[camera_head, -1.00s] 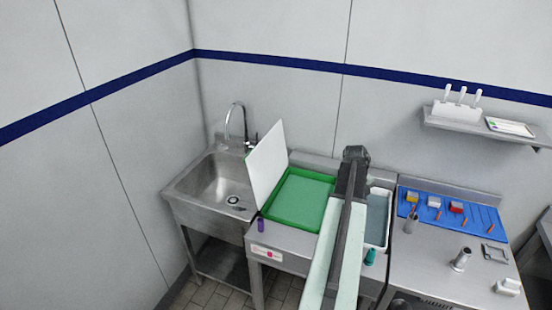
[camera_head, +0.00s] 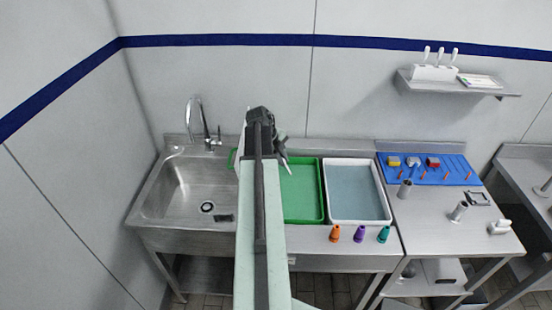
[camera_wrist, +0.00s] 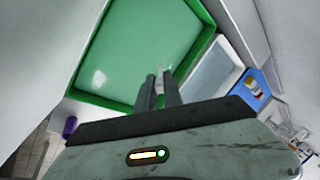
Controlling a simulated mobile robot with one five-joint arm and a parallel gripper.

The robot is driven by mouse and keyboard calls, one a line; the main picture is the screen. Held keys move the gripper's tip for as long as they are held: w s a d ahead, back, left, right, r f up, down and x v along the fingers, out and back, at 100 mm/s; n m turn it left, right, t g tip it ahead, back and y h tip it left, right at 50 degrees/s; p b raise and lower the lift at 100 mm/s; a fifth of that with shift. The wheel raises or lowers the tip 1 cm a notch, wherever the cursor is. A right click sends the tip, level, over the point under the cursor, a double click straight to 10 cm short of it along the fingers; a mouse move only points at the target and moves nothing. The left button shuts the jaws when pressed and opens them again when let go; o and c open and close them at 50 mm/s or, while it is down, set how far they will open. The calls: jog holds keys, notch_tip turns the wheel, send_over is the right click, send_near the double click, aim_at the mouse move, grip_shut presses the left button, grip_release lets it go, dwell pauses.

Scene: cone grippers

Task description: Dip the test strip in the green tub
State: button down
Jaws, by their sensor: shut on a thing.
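The green tub (camera_head: 322,203) sits on the steel counter, right of the sink, its left part hidden by my arm. It fills much of the wrist view (camera_wrist: 115,103), with pale green liquid inside. My gripper (camera_head: 283,152) is above the tub's back part in the head view. In the wrist view, my gripper's dark fingers (camera_wrist: 161,78) are shut on a thin pale piece, apparently the test strip (camera_wrist: 160,80), and point over the tub's right side. The strip is small and partly hidden; I cannot tell whether its tip touches the liquid.
A white tub (camera_head: 390,205) of grey-blue liquid stands right of the green tub. Another purple piece (camera_wrist: 69,127) shows in the wrist view. A blue tray (camera_head: 455,174) and sink (camera_head: 180,190) flank the counter.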

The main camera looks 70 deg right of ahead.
notch_tip(320, 180, down, 13)
jog(key=b, duration=1.2)
jog(key=shift+b, duration=0.35)
jog(key=shift+r, duration=0.2)
dwell(0.8)
notch_tip(320, 180, up, 11)
jog(key=p, duration=1.1)
jog(key=shift+f, duration=0.1)
dwell(0.7)
notch_tip(320, 180, up, 4)
jog(key=p, duration=0.4)
